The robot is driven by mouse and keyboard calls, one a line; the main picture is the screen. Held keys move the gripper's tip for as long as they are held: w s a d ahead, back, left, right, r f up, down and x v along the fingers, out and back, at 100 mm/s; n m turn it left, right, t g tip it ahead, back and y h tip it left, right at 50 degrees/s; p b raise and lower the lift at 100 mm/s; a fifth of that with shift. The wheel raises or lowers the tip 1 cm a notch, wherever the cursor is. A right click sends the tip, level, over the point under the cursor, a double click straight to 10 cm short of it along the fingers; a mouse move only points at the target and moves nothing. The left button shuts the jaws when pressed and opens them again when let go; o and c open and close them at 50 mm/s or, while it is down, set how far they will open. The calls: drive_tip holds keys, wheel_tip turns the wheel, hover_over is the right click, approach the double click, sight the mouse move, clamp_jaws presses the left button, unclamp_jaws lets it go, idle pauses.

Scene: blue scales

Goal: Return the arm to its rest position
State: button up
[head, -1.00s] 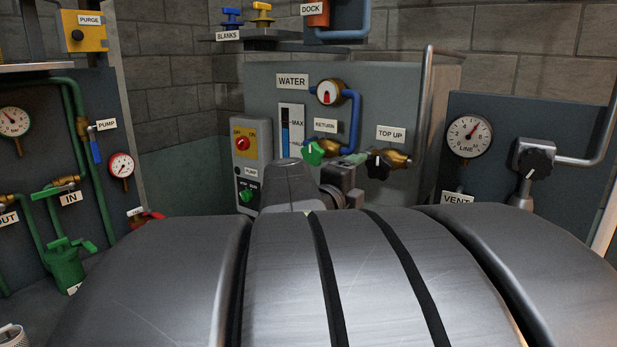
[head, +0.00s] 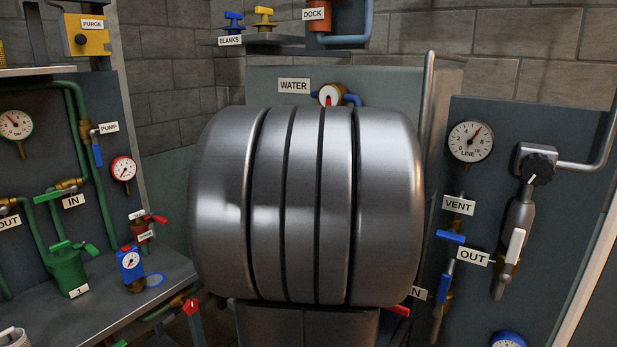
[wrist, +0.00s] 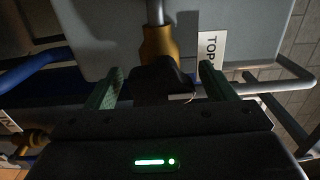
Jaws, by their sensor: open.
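My gripper (wrist: 160,70) shows in the wrist view with its two green fingers wide apart. The black knob (wrist: 158,84) of the TOP UP valve lies between the fingers in the picture; neither finger visibly touches it, and I cannot tell how far off it is. The valve's brass body (wrist: 160,43) is above the knob, next to a partly cut-off TOP UP label (wrist: 211,52). In the head view my own large grey arm links fill the middle and hide my gripper and the TOP UP valve.
Behind my arm stands the WATER panel (head: 265,85), mostly hidden. On the right, the panel has a LINE gauge (head: 470,141), a black knob (head: 536,164) and pipes. On the left, a bench (head: 110,305) carries a green pot (head: 66,268) and a blue gauge unit (head: 130,265).

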drive_tip(key=shift+s+a, duration=0.1)
drive_tip(key=v, duration=1.4)
drive_tip(key=x, duration=1.4)
drive_tip(key=shift+w+r, duration=0.1)
drive_tip(key=shift+w, duration=0.1)
drive_tip(key=shift+n+p, duration=0.55)
drive_tip(key=shift+n, duration=0.25)
drive_tip(key=shift+s+n+p, duration=0.15)
drive_tip(key=shift+n+p, duration=0.35)
drive_tip(key=shift+n, duration=0.6)
drive_tip(key=n+p, duration=0.2)
drive_tip(key=n, duration=0.4)
drive_tip(key=n+p, duration=0.1)
drive_tip(key=n, duration=0.1)
drive_tip(key=n+p, duration=0.1)
drive_tip(key=shift+d+f+n, duration=0.2)
drive_tip(key=shift+f+n, duration=0.05)
drive_tip(key=shift+n, duration=0.15)
drive_tip(key=shift+s+d+f+n+p, duration=0.1)
drive_tip(key=shift+n+p, duration=0.8)
drive_tip(key=shift+n, duration=1.1)
